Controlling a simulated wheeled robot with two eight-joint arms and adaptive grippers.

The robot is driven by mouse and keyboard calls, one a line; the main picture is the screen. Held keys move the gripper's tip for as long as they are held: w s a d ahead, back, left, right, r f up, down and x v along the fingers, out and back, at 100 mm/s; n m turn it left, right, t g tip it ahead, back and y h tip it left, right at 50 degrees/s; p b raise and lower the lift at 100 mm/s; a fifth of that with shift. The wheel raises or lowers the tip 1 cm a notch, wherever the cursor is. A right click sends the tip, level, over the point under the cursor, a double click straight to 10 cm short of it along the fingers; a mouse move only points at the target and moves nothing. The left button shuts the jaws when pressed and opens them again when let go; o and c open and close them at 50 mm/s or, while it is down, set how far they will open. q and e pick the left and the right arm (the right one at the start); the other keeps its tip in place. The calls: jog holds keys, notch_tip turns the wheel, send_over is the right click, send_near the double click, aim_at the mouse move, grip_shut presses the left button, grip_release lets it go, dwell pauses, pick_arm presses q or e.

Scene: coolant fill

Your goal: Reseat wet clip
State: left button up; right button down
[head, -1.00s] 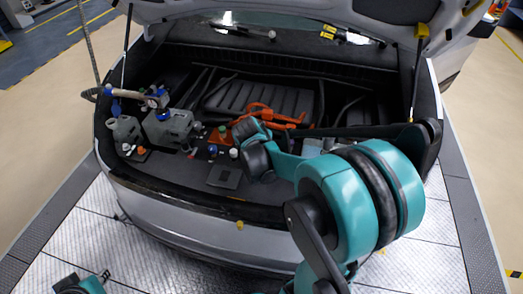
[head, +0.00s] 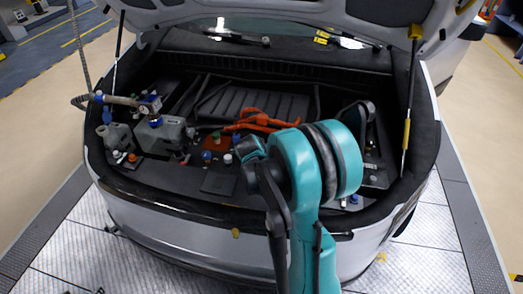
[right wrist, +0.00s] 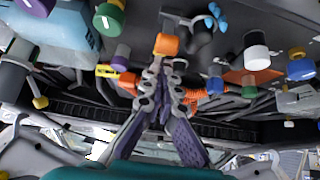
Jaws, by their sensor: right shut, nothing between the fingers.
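My right gripper (right wrist: 158,72) is shut and empty in the right wrist view. Its fingertips are close to an orange cap (right wrist: 167,45); whether they touch it cannot be told. In the head view my right arm reaches into the open car bay and hides the gripper. A small yellow piece (right wrist: 107,71) beside an orange cap lies left of the fingertips; I cannot tell if it is the wet clip. At the bay's left a grey tank (head: 163,135) stands under a pale hose (head: 122,100) with a gauge. My left gripper is out of view.
Orange cables (head: 262,121) lie behind my right arm. The raised lid (head: 300,10) hangs above the bay.

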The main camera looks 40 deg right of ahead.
jog(key=shift+s+a+f, duration=0.15)
jog(key=shift+a+f, duration=0.05)
jog(key=shift+f, duration=0.2)
jog(key=shift+s+a+f, duration=0.1)
jog(key=shift+s+a+t+h+b, duration=0.2)
jog(key=shift+t+h+b, duration=0.1)
jog(key=shift+b, duration=0.2)
jog(key=shift+s+a+f+h+b, duration=0.1)
jog(key=shift+a+h+b, duration=0.1)
jog(key=shift+h+b, duration=0.15)
jog(key=shift+s+a+f+b, duration=1.1)
jog(key=shift+a+b, duration=0.2)
jog(key=shift+b, duration=0.15)
jog(key=shift+s+a+f+b, duration=0.25)
jog(key=shift+a+f+b, duration=0.1)
jog(key=shift+f+b, duration=0.2)
jog(key=shift+s+a+f+b, duration=0.25)
jog(key=shift+a+f+b, duration=0.05)
jog(key=shift+f+b, duration=0.2)
jog(key=shift+f, duration=0.1)
